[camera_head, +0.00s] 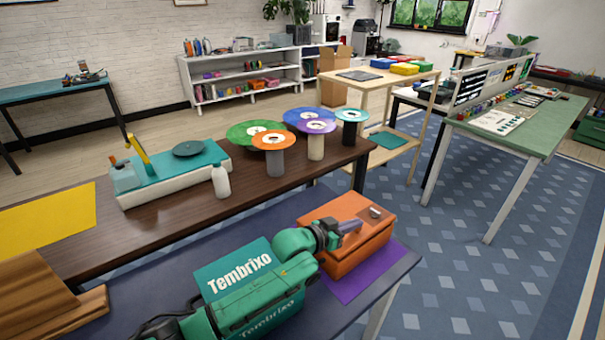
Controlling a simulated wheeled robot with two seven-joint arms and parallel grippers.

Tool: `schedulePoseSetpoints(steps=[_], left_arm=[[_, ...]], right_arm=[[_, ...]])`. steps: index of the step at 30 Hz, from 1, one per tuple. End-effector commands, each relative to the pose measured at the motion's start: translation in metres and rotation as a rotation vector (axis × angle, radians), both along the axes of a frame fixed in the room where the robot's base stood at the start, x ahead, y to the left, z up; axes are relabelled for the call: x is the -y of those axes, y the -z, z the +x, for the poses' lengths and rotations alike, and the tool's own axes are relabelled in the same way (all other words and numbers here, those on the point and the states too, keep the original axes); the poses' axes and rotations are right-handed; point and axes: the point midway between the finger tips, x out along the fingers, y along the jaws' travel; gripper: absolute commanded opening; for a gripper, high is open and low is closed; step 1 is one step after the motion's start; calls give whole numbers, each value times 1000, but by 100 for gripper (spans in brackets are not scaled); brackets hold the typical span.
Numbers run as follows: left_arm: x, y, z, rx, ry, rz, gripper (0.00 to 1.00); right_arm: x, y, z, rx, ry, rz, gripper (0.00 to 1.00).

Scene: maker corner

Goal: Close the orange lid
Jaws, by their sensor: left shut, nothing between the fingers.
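An orange box (359,250) stands on a purple mat (352,284) at the right end of the near table. Its orange lid (349,208) lies over the top and looks down flat, with a small metal fitting (375,212) on it. Any narrow gap at the lid's edge is too small to tell. My left gripper (350,226) is shut and empty, at the top of the box over the lid. I cannot tell whether it touches the lid. My left wrist hides the box's left part. My right gripper is not in view.
Behind is a brown table (180,216) with a white bottle (221,180), a teal-topped device (180,172) and several colored discs on stands, including an orange one (273,140). Brown boards (45,300) lie at the near left. Open blue carpet (460,270) is at the right.

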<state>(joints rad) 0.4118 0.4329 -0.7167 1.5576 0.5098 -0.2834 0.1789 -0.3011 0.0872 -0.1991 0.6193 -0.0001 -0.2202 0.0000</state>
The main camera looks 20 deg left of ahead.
Motion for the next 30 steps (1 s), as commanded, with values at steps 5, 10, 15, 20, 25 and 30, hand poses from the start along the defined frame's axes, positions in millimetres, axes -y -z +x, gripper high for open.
schedulePoseSetpoints(steps=[5, 10, 15, 20, 25, 30], left_arm=[[-1, 11, 0, -1, -1, -3, 0], [-1, 15, 1, -1, 0, -4, 0], [-1, 15, 0, -2, 0, -5, 0], [-1, 15, 0, -2, 0, -5, 0], [-1, 14, 1, -3, -1, -6, 0], [0, -6, 2, -2, -3, -6, 0]], right_arm=[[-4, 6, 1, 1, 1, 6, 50], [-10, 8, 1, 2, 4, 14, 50], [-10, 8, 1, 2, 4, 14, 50], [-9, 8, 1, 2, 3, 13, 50], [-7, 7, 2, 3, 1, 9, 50], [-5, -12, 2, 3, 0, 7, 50]])
